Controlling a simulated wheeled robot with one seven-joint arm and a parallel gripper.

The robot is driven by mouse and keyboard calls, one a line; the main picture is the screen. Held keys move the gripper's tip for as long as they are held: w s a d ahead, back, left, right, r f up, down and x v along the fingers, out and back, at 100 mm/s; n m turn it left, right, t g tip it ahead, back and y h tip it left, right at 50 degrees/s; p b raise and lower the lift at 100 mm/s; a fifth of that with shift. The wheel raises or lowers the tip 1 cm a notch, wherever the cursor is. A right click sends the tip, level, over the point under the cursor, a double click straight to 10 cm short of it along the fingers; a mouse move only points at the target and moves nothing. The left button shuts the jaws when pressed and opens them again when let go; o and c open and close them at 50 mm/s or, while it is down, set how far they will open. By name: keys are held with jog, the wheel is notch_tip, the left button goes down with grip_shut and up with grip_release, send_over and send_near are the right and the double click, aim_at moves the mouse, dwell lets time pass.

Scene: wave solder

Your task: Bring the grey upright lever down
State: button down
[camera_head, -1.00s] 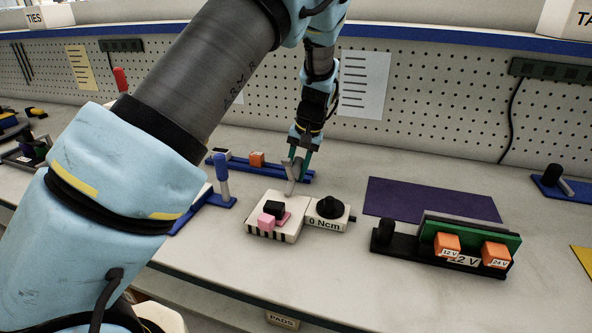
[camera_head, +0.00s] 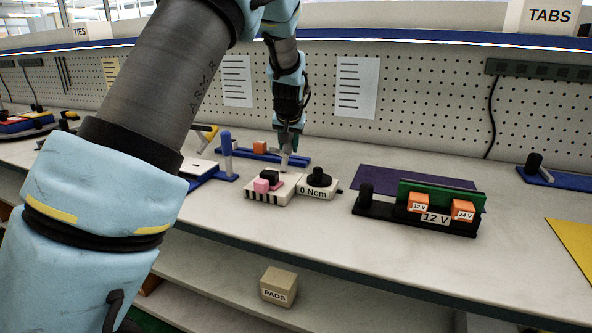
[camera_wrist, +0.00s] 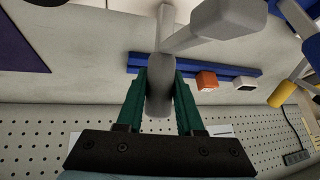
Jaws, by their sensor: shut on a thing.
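The grey upright lever (camera_head: 285,159) stands behind a white block with black stripes (camera_head: 262,194), which has a pink piece and a black piece on top. My gripper (camera_head: 287,141) is at the lever's upper part, with its green fingers on either side. In the wrist view my gripper (camera_wrist: 160,95) is shut on the grey lever (camera_wrist: 159,98). A grey bar with a blocky end (camera_wrist: 227,17) branches off beside it there. The lever's foot is hard to make out in the head view.
A dial box marked 0 Ncm (camera_head: 316,192) adjoins the striped block. A blue upright handle (camera_head: 226,145) stands close on the left. A blue rail with an orange block (camera_head: 260,147) lies behind. A black fixture with a green board (camera_head: 440,195) is at the right, before a purple mat (camera_head: 375,180).

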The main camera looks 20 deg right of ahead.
aim_at(284, 145)
jog(key=t+b, duration=0.1)
jog(key=b, duration=0.1)
jog(key=s+a+h+b, duration=0.1)
jog(key=b, duration=0.1)
jog(key=t+h+b, duration=0.1)
jog(key=b, duration=0.1)
jog(key=shift+s+a+r+n+t+b, duration=0.1)
jog(key=shift+s+a+n+t+b, duration=0.1)
jog(key=shift+s+n+t+b, duration=0.15)
jog(key=s+a+r+t+h+b, duration=0.1)
jog(key=t+h+b, duration=0.1)
jog(key=b, duration=0.2)
jog(key=shift+s+a+b, duration=0.1)
jog(key=shift+a+b, duration=0.1)
jog(key=shift+b, duration=0.15)
jog(key=shift+r, duration=0.1)
jog(key=c, duration=0.5)
grip_release()
jog(key=shift+c, duration=0.2)
